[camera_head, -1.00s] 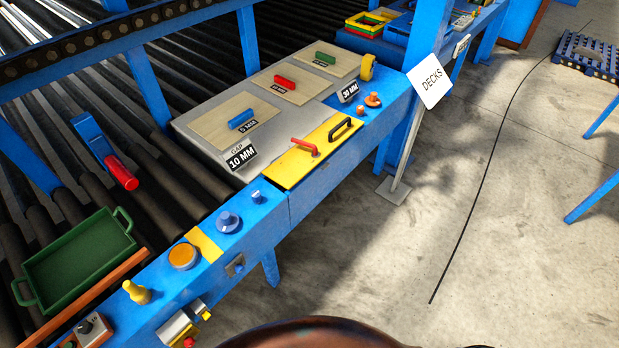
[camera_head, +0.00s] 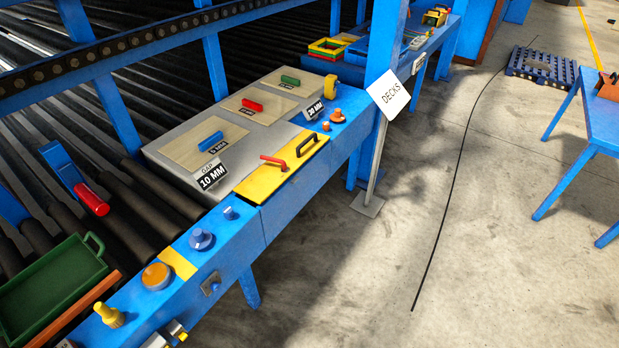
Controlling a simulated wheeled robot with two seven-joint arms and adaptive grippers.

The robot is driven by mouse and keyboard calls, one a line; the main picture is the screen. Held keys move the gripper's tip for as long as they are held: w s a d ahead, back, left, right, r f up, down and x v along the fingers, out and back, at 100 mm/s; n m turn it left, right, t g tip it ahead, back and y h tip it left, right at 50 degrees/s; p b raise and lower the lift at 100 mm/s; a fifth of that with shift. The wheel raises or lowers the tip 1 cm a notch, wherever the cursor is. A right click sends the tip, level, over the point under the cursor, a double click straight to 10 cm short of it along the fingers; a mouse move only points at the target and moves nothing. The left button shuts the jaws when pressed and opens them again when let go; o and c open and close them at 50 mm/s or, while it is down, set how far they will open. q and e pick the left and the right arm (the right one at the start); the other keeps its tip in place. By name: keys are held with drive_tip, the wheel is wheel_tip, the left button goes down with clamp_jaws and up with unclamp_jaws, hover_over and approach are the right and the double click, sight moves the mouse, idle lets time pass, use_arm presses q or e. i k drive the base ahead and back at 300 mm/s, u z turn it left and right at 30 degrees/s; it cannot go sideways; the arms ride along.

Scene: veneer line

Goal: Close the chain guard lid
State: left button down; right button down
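A yellow panel (camera_head: 270,182) lies on the blue front rail of the roller line, in the middle of the head view. It looks like the chain guard lid. It carries a black bar handle (camera_head: 307,145) and a red lever handle (camera_head: 274,162). The panel looks flat or nearly flat; I cannot tell whether it is fully seated. Neither of my grippers shows, and nothing touches the panel.
A grey plate with wooden boards bearing blue, red and green handles (camera_head: 210,141) lies behind the panel. Knobs (camera_head: 201,239) and an orange button (camera_head: 156,276) line the rail. A DECKS sign (camera_head: 388,93) stands right. The floor in front is mostly clear.

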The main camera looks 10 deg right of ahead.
sight(257, 187)
drive_tip(key=z, duration=0.2)
drive_tip(key=i, duration=1.3)
drive_tip(key=u, duration=0.5)
